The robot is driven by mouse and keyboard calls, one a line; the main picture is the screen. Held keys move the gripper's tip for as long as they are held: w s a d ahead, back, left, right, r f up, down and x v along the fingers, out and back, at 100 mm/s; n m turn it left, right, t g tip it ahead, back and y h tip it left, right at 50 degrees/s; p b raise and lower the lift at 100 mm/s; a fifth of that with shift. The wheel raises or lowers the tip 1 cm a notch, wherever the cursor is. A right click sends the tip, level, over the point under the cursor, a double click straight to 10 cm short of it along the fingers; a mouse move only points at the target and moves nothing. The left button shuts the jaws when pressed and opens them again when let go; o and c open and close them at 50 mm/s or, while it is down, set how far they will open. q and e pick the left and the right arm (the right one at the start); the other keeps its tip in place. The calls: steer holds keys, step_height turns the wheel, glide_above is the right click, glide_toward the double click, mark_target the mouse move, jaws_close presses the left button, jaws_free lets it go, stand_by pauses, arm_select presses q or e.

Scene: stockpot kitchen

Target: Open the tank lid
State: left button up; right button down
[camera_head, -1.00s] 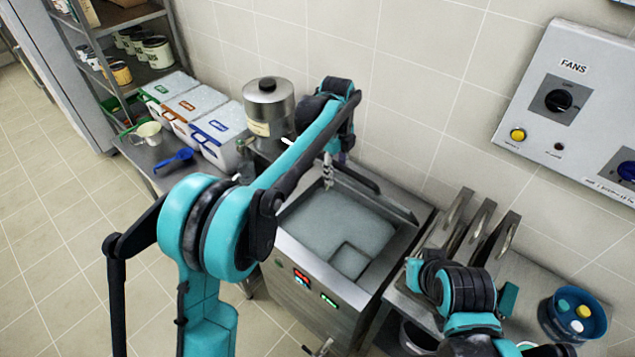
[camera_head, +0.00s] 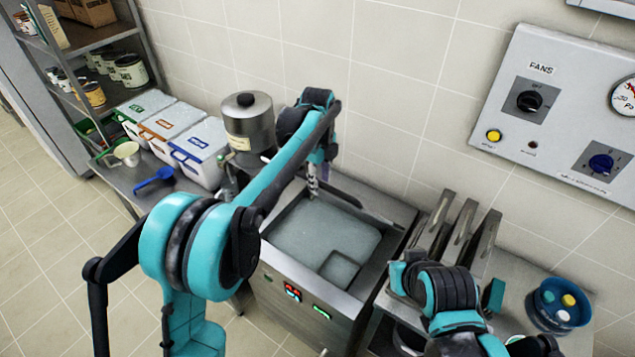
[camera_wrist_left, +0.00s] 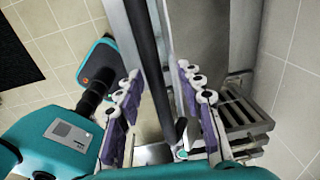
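The steel tank (camera_head: 292,289) stands in the middle of the head view, with red and green displays on its front. A pale grey-blue surface (camera_head: 322,238) fills its top opening; I cannot tell whether it is lid or contents. My left gripper (camera_head: 313,184) points down at the tank's back left edge. In the left wrist view its purple-padded fingers (camera_wrist_left: 165,118) are apart, with a dark bar (camera_wrist_left: 143,45) running between them. I cannot make out the bar touching either finger. My right arm is at the lower right; its fingers are not visible.
A steel canister (camera_head: 248,125) with a black knob stands left of the tank, beside white bins (camera_head: 200,150). Upright metal racks (camera_head: 462,232) and a blue tub (camera_head: 558,305) are to the right. A fan control panel (camera_head: 570,90) is on the wall.

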arm_select(q)
steer(key=w+d+r+p, duration=0.2)
steer(key=w+r+p, duration=0.1)
steer(key=r+p, duration=0.1)
steer(key=shift+w+d+r, duration=0.25)
steer(key=shift+r, duration=0.2)
stand_by(0.4)
